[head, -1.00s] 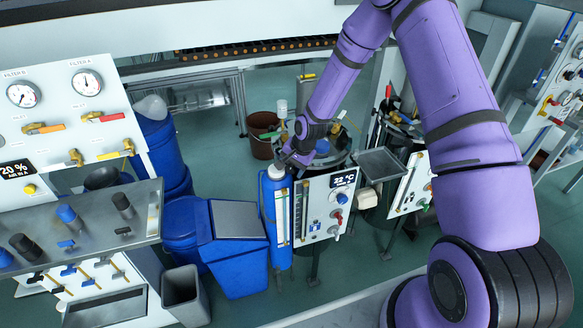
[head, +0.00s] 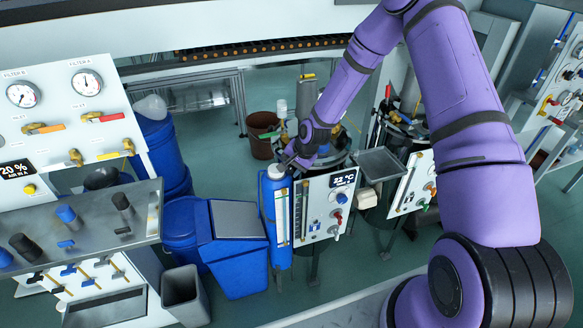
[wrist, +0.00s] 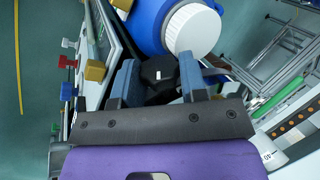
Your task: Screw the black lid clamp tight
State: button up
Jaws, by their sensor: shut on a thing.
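In the wrist view, a black knob-like piece (wrist: 158,72), which looks like the black lid clamp, sits between the two blue-grey fingers of my gripper (wrist: 157,66). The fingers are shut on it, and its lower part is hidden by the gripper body. In the head view my gripper (head: 294,158) is at the left rim of the tank with the "22 °C" panel (head: 325,207). The clamp cannot be made out there, as my wrist covers it.
A blue bottle with a white cap (wrist: 193,30) stands close beside the fingers; the blue cylinder (head: 277,215) is left of the panel. A second tank with a grey tray (head: 380,163) stands right. Blue bins (head: 235,250) and a brown bucket (head: 262,135) are left.

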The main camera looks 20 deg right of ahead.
jog(key=shift+s+d+f+t+y, duration=0.1)
jog(key=shift+s+f+t+y, duration=0.05)
jog(key=shift+t+y, duration=0.3)
jog(key=shift+s+d+f+t+y, duration=0.1)
jog(key=shift+s+t+y, duration=0.05)
jog(key=shift+t+y, duration=0.25)
jog(key=shift+a+y, duration=0.1)
jog(key=shift+y, duration=0.15)
jog(key=shift+t, duration=0.35)
jog(key=o, duration=0.9)
jog(key=shift+r, duration=0.1)
jog(key=shift+w+g, duration=0.15)
jog(key=shift+g, duration=0.25)
jog(key=shift+h, duration=0.4)
jog(key=shift+w+r+g+h, duration=0.1)
jog(key=shift+g+h, duration=0.8)
jog(key=shift+g, duration=0.1)
